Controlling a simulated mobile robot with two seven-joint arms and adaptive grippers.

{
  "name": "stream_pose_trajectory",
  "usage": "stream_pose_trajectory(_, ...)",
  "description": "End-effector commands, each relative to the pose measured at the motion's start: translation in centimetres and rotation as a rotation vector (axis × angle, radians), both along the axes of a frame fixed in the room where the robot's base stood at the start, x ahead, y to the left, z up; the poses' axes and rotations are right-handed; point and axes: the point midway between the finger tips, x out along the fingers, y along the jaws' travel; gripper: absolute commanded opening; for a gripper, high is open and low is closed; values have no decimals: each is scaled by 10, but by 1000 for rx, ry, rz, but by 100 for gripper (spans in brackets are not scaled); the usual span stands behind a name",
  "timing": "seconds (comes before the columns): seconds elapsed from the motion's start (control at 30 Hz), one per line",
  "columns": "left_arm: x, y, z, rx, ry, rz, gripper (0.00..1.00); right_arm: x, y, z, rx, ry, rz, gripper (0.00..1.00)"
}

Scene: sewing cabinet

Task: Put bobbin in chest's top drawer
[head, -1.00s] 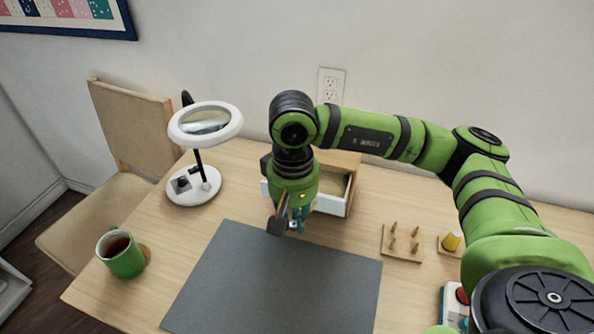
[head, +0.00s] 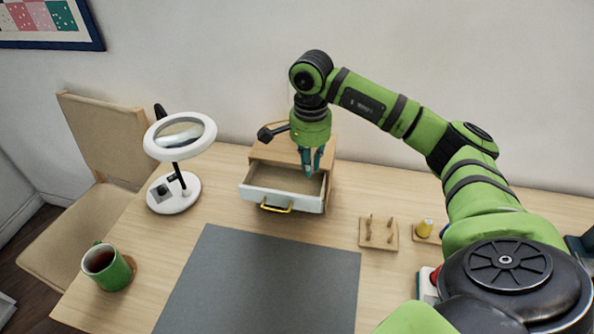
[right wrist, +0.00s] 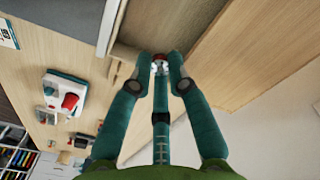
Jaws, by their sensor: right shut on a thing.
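The small wooden chest (head: 262,150) stands at the back of the table. Its top drawer (head: 283,200) is pulled open, with a white front and a yellow handle, and the part of its inside that shows looks empty. My right gripper (head: 313,174) points down over the drawer's right side, near the chest body. In the right wrist view its fingertips (right wrist: 160,66) are closed around a small red and white bobbin (right wrist: 159,66). The bobbin is hidden in the head view, and its exact height over the drawer is hard to tell. My left gripper is in neither view.
A dark mat (head: 262,285) lies in front of the chest. A magnifier lamp (head: 175,195) and a green mug (head: 112,273) stand to the left. A peg board (head: 378,238) and a yellow thimble-like piece (head: 425,228) stand to the right.

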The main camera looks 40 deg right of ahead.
Motion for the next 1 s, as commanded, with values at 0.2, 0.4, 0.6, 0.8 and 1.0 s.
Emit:
stream_pose_trajectory(0.2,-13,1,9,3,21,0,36,23,14,-15,1,0,2,9)
stream_pose_trajectory(0.4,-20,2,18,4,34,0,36,23,14,-37,-1,5,1,9)
stream_pose_trajectory(0.6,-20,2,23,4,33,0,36,24,14,-56,-1,0,3,9)
stream_pose_trajectory(0.8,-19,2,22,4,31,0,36,24,14,-57,-1,-1,3,9)
stream_pose_trajectory(1.0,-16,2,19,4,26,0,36,24,14,-60,-1,-1,3,28)
